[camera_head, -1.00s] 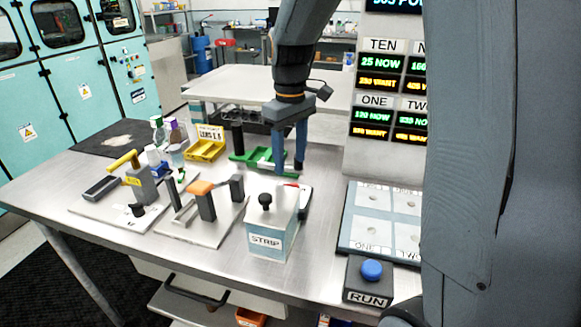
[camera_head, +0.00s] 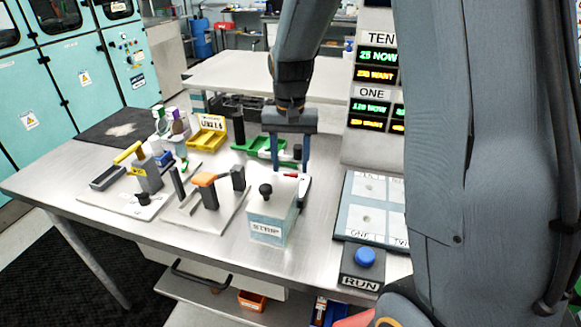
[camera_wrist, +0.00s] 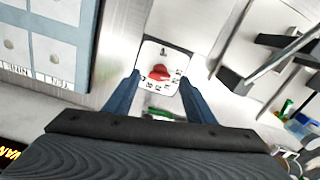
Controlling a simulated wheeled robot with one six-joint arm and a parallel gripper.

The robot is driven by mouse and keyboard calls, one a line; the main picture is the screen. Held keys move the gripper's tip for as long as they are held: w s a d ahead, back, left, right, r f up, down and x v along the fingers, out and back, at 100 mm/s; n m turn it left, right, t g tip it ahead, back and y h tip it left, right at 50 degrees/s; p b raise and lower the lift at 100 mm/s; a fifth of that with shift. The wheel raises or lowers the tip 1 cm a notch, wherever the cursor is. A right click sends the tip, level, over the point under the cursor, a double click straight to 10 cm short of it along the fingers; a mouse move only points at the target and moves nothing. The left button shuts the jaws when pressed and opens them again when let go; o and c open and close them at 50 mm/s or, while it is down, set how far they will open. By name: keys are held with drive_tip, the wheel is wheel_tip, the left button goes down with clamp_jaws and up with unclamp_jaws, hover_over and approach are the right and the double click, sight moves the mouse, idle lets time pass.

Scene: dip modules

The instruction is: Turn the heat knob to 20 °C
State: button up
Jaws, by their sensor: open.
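The heat knob appears to be the red knob (camera_wrist: 158,72) on a white dial plate (camera_wrist: 151,54) in the wrist view. The black marks around it are too small to read, and I cannot tell its setting. In the head view the white plate (camera_head: 304,190) shows behind the STRIP box, with a bit of red on it. My gripper (camera_head: 290,168) points down over the plate, its two blue fingers apart and empty. In the wrist view my gripper (camera_wrist: 160,74) has one finger on each side of the knob; I cannot tell whether they touch it.
The STRIP box (camera_head: 270,222) with a black ball handle stands just in front of the plate. A blue RUN button (camera_head: 365,257) and a panel with several pads (camera_head: 372,205) are to the right. Lever fixtures (camera_head: 205,190) stand left. A green tray (camera_head: 258,147) lies behind.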

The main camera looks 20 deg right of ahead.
drive_tip(key=shift+f, duration=1.4)
drive_tip(key=shift+c, duration=0.3)
drive_tip(key=c, duration=1)
drive_tip(key=shift+p, duration=0.35)
drive_tip(key=shift+n, duration=0.4)
drive_tip(key=o, duration=1.1)
drive_tip(key=shift+c, duration=0.2)
drive_tip(key=shift+r, duration=0.1)
